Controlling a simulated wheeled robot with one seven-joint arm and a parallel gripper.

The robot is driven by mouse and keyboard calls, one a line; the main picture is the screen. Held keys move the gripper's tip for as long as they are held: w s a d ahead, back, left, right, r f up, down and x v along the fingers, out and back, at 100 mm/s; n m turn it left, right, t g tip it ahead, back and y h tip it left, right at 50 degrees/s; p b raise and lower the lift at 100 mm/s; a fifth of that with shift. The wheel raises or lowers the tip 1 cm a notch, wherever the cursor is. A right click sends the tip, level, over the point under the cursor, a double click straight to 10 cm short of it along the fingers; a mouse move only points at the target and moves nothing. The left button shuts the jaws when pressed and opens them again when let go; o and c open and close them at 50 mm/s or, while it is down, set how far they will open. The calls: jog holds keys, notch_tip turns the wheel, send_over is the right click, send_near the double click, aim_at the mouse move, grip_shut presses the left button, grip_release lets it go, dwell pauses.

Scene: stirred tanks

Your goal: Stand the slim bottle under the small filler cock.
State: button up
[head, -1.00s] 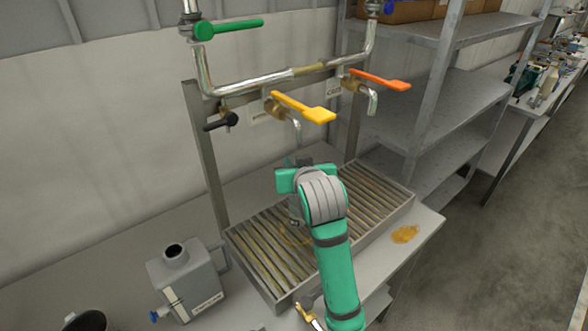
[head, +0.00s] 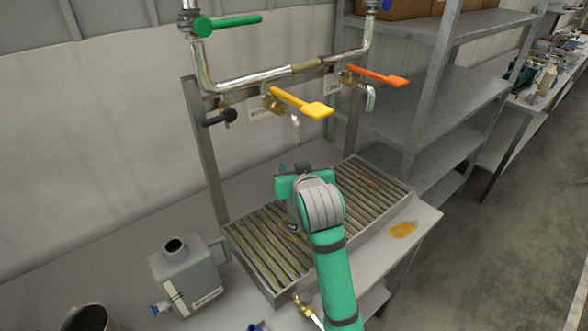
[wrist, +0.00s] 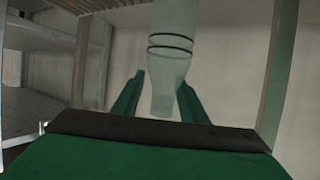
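The slim bottle (wrist: 170,45) is pale and translucent with two dark rings. In the wrist view it stands between my gripper's green fingers (wrist: 160,88), which close on its narrower end. In the head view my gripper (head: 300,178) is over the slatted drip tray (head: 268,291), and my wrist and arm hide the bottle. Three cocks hang from the pipe above: one with a short black handle (head: 219,118), one with a yellow lever (head: 302,103), one with an orange lever (head: 378,77). The yellow one's spout is just above and behind my gripper. Their labels are unreadable.
A grey canister (head: 188,278) stands left of the tray, with a dark-mouthed pot (head: 88,320) at the lower left. An amber spill (head: 403,230) lies right of the tray. A green lever (head: 227,23) is on the upper pipe. Metal shelves (head: 440,105) stand to the right.

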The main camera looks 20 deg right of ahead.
jog(key=v, duration=1.2)
jog(key=shift+w+a, duration=0.1)
